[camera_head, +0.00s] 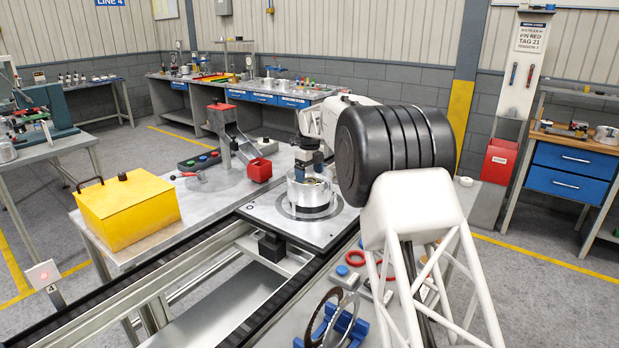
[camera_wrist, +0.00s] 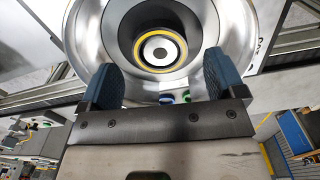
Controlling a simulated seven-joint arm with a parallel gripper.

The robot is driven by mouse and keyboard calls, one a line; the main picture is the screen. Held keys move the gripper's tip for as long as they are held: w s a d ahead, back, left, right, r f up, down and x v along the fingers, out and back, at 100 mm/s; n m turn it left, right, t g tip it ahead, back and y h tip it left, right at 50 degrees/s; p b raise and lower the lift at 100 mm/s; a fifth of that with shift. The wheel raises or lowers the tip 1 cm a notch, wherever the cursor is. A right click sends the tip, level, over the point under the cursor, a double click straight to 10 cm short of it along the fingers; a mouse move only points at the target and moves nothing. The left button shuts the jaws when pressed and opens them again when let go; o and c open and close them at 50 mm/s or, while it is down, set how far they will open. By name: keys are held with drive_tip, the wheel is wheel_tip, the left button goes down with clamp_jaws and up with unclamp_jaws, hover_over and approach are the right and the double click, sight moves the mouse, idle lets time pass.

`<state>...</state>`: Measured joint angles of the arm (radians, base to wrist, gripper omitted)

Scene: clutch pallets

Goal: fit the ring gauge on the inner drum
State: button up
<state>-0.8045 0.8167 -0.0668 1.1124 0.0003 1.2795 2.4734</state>
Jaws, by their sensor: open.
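A silvery drum-shaped housing (camera_head: 298,194) stands on a dark-ringed pallet plate (camera_head: 262,216). In the wrist view its bright bowl wall (camera_wrist: 88,30) surrounds a darker inner drum (camera_wrist: 141,21). A yellow-edged ring (camera_wrist: 183,42) sits around a pale hub in the middle; I cannot tell whether it is the ring gauge. My gripper (camera_wrist: 158,82) is open over the near side of the housing, with nothing seen between its blue fingers. In the head view my gripper (camera_head: 311,166) is just above the housing, partly hiding its inside.
A yellow box (camera_head: 128,212) stands left on the grey bench. Conveyor rails run along the front left.

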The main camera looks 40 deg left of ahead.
wheel_tip(320, 180, up, 11)
idle(0.5)
idle(0.8)
